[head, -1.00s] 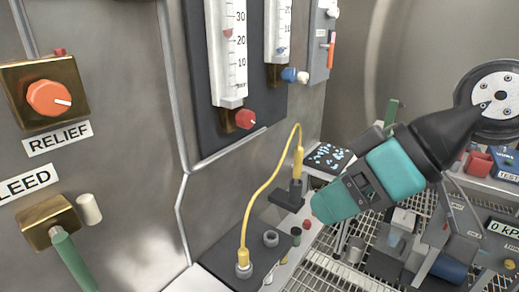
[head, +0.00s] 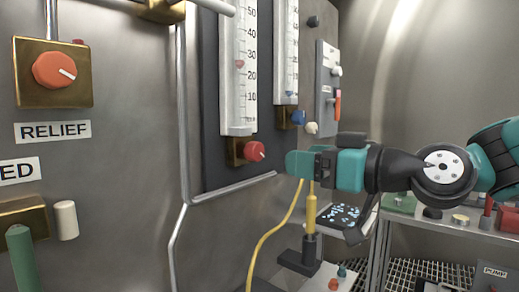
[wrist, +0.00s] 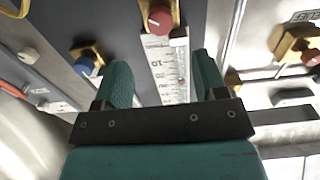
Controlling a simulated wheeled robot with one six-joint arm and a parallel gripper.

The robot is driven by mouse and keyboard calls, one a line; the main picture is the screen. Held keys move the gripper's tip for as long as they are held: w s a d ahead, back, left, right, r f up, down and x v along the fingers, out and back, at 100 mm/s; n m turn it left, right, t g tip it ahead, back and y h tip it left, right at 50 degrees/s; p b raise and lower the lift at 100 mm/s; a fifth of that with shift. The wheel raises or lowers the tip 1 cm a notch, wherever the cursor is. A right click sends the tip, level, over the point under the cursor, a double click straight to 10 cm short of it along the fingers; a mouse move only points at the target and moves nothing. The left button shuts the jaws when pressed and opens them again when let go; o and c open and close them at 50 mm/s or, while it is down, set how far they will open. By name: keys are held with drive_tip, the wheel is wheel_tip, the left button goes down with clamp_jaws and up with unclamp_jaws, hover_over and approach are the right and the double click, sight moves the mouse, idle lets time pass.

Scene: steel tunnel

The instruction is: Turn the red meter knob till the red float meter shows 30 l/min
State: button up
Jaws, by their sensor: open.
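The red meter knob (head: 255,151) sits on a brass block at the foot of the left float meter (head: 238,110). The red float (head: 239,63) stands between the 20 and 30 marks, nearer 30. My gripper (head: 298,163) is to the right of the knob and apart from it. In the wrist view, its teal fingers (wrist: 163,76) are spread with nothing between them. The red knob (wrist: 158,18) shows beyond the fingertips, roughly in line with the gap.
A second meter (head: 287,50) with a blue knob (head: 298,118) stands just right of the red one. An orange relief knob (head: 54,70) is on the left wall. A yellow cable (head: 275,232) rises below my gripper. A metal pipe edges the dark meter panel.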

sight(259, 153)
drive_tip(key=p+x, duration=0.2)
drive_tip(key=x, duration=0.8)
drive_tip(key=shift+w+a, duration=0.15)
drive_tip(key=shift+a, duration=0.1)
